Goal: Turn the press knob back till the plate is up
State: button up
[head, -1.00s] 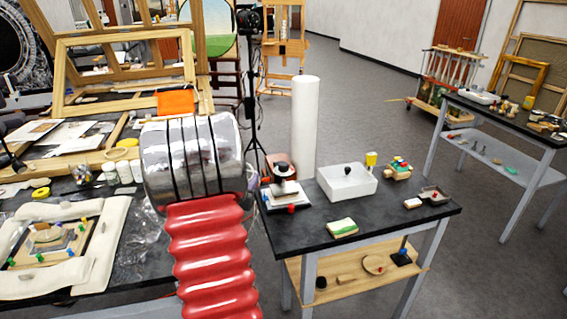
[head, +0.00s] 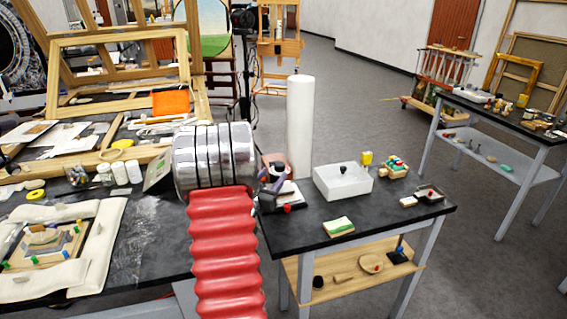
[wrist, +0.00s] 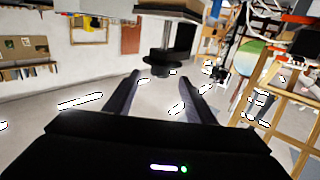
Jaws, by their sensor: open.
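The small press (head: 289,192) stands at the left end of the dark side table, with a pale part over a dark base. My gripper (head: 273,174) is at its top and partly covers it, so its plate's height cannot be told. In the wrist view, a black round knob (wrist: 165,62) sits on a silver shaft that meets a dark slab (wrist: 178,11). My open gripper (wrist: 160,80) has one finger to each side of the knob's near end, with gaps showing. I cannot tell whether the knob lies fully between the fingertips.
A tall white cylinder (head: 300,125) stands close behind the press. A small red piece (head: 287,208) is at the press's front.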

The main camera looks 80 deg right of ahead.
jog(key=d, duration=0.3)
jog(key=s+d, duration=0.1)
jog(key=d, duration=0.7)
jog(key=shift+s, duration=0.3)
